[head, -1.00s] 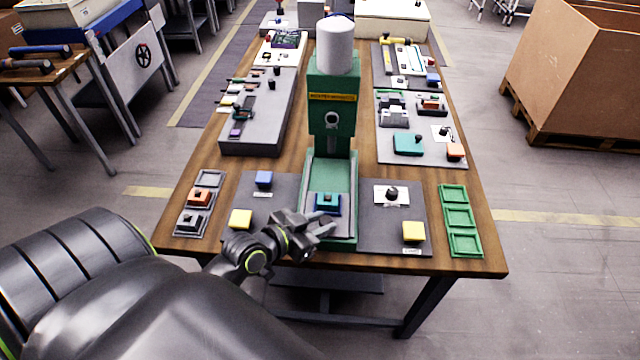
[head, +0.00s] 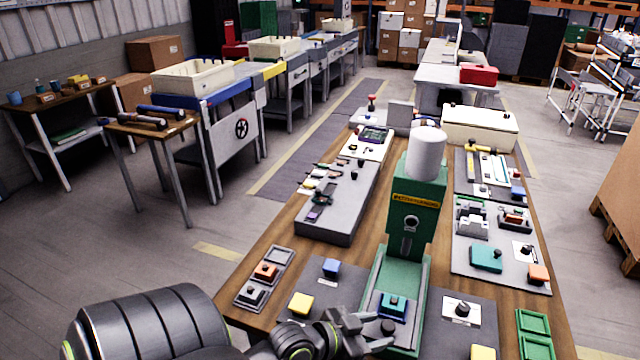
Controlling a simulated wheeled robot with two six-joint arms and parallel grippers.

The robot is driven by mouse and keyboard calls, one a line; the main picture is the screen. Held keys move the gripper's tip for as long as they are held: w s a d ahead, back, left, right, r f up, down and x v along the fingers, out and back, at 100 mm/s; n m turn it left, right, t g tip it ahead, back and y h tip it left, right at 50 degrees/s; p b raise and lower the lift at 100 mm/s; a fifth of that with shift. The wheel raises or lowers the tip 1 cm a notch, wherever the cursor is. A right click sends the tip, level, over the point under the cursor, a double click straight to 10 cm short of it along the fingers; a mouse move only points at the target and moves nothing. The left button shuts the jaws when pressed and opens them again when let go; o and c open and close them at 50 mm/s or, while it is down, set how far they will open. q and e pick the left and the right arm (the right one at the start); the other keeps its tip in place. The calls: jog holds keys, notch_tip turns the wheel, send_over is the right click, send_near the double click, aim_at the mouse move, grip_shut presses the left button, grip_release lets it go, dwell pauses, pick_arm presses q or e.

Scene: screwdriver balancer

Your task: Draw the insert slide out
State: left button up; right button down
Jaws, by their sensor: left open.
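The green press (head: 415,205) stands on the wooden table with a white cylinder on top. Its green channel (head: 405,268) runs toward me. A teal block with a dark knob (head: 393,303) sits in a blue holder near the front of this channel; it looks like the insert slide. My left gripper (head: 376,332) is open at the front left of the channel, just in front of the blue holder. I cannot tell whether its fingers touch anything. The front end of the channel is partly hidden by the fingers. My right gripper is not in view.
Grey pads beside the channel hold a blue block (head: 331,267), yellow blocks (head: 301,304) and a white plate with a black knob (head: 462,309). A tray (head: 265,277) lies at left, green trays (head: 534,335) at right. A grey box (head: 338,212) stands behind left.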

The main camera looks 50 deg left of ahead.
pick_arm(q)
jog(key=p+v, duration=0.1)
jog(key=v, duration=1.4)
jog(key=shift+s, duration=0.4)
